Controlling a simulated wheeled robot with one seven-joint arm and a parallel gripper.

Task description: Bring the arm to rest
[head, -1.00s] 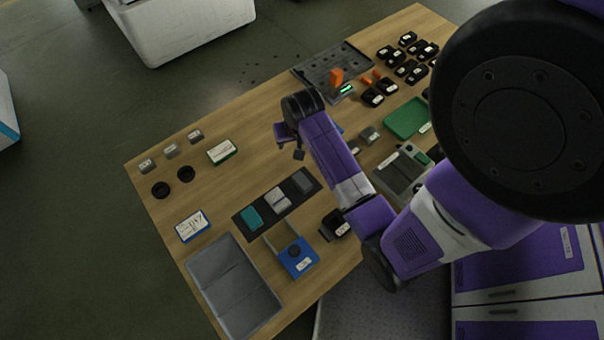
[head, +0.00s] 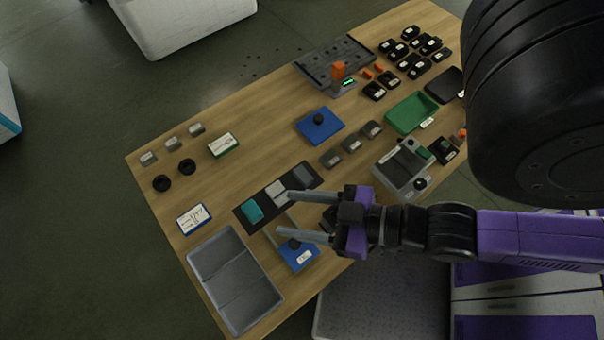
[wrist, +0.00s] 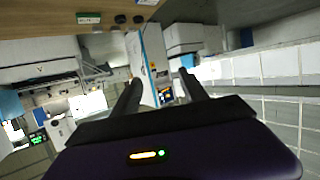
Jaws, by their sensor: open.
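My gripper (head: 282,214) is open with nothing between its two grey fingers. My purple arm reaches in from the right of the head view. In the wrist view my gripper (wrist: 158,86) shows both fingers apart, with the room beyond them and the table (wrist: 50,20) at the upper left, tilted.
A grey tray (head: 219,254) and a blue holder (head: 299,262) lie near my fingers. A black strip (head: 240,214) carries several blocks. A grey device (head: 390,178), green tray (head: 398,119) and blue lid (head: 306,128) stand farther right. Open floor (head: 90,270) lies left.

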